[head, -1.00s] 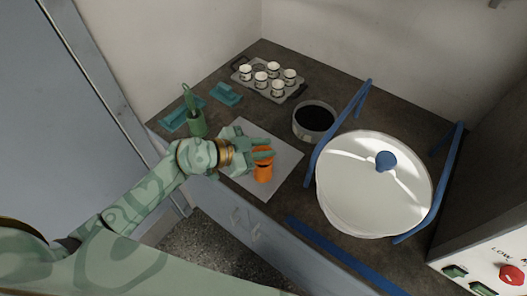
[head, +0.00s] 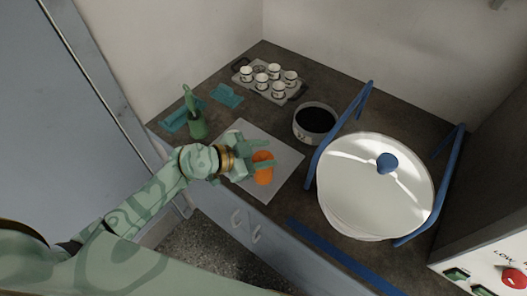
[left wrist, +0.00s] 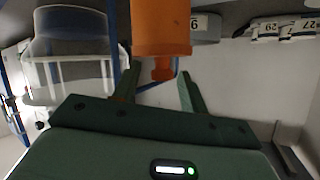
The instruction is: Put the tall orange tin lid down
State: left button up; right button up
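An orange tin (head: 264,178) stands on a pale square mat near the counter's front edge. Its orange lid (head: 262,157) appears to sit on top, partly hidden by my left gripper (head: 258,161). In the left wrist view, which is turned over, the orange tin (left wrist: 160,25) shows at top centre. The lid's small orange knob (left wrist: 162,70) lies between the two green fingers (left wrist: 161,78). There is a gap at each side of the knob, so the left gripper is open around it. My right gripper is not in view.
The pale mat (head: 286,157) has bare room right of the tin. A dark-filled round pan (head: 315,121), a large white-lidded vessel (head: 350,190) and blue bars (head: 324,150) stand to the right.

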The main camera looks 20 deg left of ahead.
pick_arm(q)
jog(key=shift+r, duration=0.15)
jog(key=r+p+v, duration=0.1)
jog(key=p+v, duration=0.1)
jog(key=v, duration=0.9)
jog(key=s+a+f+n+y, duration=0.2)
jog(key=s+a+f+n, duration=0.1)
jog(key=f, duration=0.6)
jog(key=s+a+f+n+y, duration=0.2)
jog(key=s+a+f+y, duration=0.1)
jog(key=f, duration=0.7)
jog(key=s+a+f+n+y, duration=0.2)
jog(key=a+f+n, duration=0.1)
jog(key=f, duration=0.6)
jog(key=s+d+f+g+y, duration=0.1)
jog(key=s+f+g, duration=0.3)
jog(key=s, duration=1)
jog(key=s+d+f+g+y, duration=0.1)
jog(key=s+d+f+g, duration=0.2)
jog(key=s+f, duration=0.8)
jog(key=s+g, duration=0.1)
jog(key=s, duration=0.2)
jog(key=shift+s, duration=0.35)
